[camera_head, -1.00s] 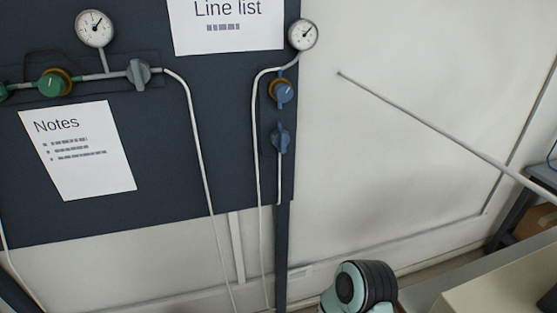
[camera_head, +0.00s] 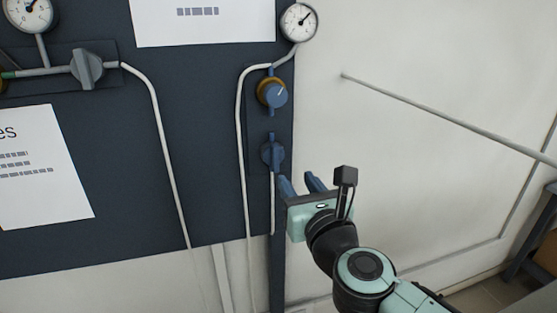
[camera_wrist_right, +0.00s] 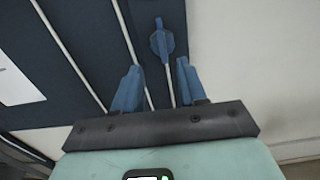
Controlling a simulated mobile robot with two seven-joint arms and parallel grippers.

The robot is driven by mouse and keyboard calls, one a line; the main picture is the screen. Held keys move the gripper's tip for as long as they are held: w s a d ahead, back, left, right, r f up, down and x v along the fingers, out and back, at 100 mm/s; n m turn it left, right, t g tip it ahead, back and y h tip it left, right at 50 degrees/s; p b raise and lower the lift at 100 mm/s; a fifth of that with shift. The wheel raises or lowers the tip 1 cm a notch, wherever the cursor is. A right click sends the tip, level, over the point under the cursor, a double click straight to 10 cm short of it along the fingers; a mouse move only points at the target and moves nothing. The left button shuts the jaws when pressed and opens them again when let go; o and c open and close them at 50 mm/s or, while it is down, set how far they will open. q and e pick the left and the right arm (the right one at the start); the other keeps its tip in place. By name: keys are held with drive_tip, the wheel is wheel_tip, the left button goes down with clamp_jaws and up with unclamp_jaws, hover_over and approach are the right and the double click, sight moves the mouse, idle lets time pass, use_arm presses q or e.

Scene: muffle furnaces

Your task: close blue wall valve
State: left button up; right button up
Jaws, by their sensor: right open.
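The blue wall valve (camera_head: 272,152) is a blue handle on the thin vertical line near the right edge of the dark panel. Its handle stands lengthwise along the line. Above it is a blue round knob (camera_head: 273,94) with a brass-coloured ring, below a gauge. My right gripper (camera_head: 301,183) is open and empty, just below and to the right of the valve, its blue fingers pointing up toward it. In the right wrist view the valve (camera_wrist_right: 162,43) lies beyond the gap between the two fingertips, apart from them. My left gripper is not in view.
The dark wall panel (camera_head: 130,190) carries a gauge (camera_head: 298,22), a grey valve (camera_head: 87,68), thin pipes and paper sheets. A thin rod (camera_head: 440,115) slants across the pale wall at right. A dark table (camera_head: 535,235) stands at the far right.

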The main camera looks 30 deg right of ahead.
sight(277, 152)
drive_tip(key=p+x, duration=0.1)
drive_tip(key=x, duration=1.1)
drive_tip(key=shift+w+d+f, duration=0.15)
drive_tip(key=shift+w+f, duration=0.05)
drive_tip(key=shift+w, duration=0.15)
clamp_jaws()
